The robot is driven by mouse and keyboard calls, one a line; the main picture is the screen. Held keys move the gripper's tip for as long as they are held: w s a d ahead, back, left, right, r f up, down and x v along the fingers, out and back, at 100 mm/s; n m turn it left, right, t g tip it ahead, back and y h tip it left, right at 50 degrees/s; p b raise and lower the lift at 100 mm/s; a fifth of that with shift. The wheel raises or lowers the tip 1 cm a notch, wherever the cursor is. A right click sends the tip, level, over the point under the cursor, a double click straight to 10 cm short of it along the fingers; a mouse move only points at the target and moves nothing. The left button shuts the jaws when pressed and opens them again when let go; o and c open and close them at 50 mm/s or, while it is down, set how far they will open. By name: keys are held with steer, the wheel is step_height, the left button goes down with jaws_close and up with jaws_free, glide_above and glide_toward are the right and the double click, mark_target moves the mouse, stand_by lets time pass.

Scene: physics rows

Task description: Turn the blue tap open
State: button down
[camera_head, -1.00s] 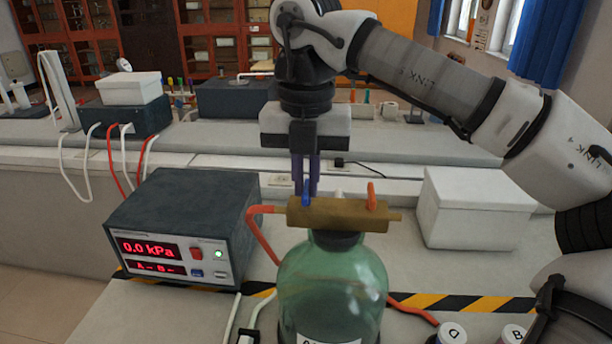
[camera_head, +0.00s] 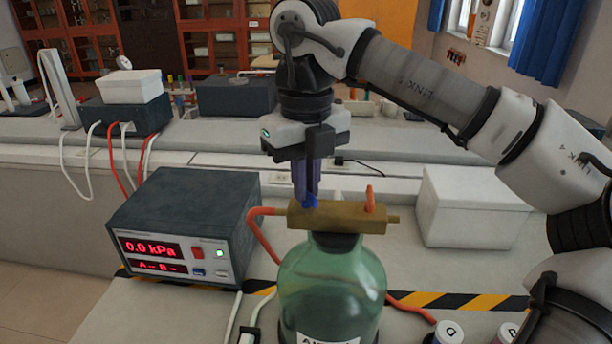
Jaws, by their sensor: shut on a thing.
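The blue tap (camera_head: 309,202) sits on the left part of a brass manifold (camera_head: 342,218) on top of a green glass bottle (camera_head: 333,283). Only a small part of the blue handle shows below my fingers. My gripper (camera_head: 307,196) points straight down from above and is shut on the blue tap. A red-orange tap (camera_head: 370,200) stands upright at the right part of the same manifold.
A grey box with a red display (camera_head: 152,248) reading 0.0 kPa stands to the left. A white box (camera_head: 474,207) stands to the right. Red tubing (camera_head: 258,237) runs from the manifold's left end. Lidded jars (camera_head: 449,333) stand at front right.

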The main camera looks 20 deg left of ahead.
steer(key=n, duration=0.5)
steer(key=shift+r+n+p, duration=0.1)
steer(key=shift+n+p, duration=0.2)
steer(key=shift+p, duration=0.1)
steer(key=n, duration=0.4)
steer(key=shift+n, duration=0.4)
steer(key=c, duration=1.5)
jaws_free()
steer(key=shift+c, duration=0.2)
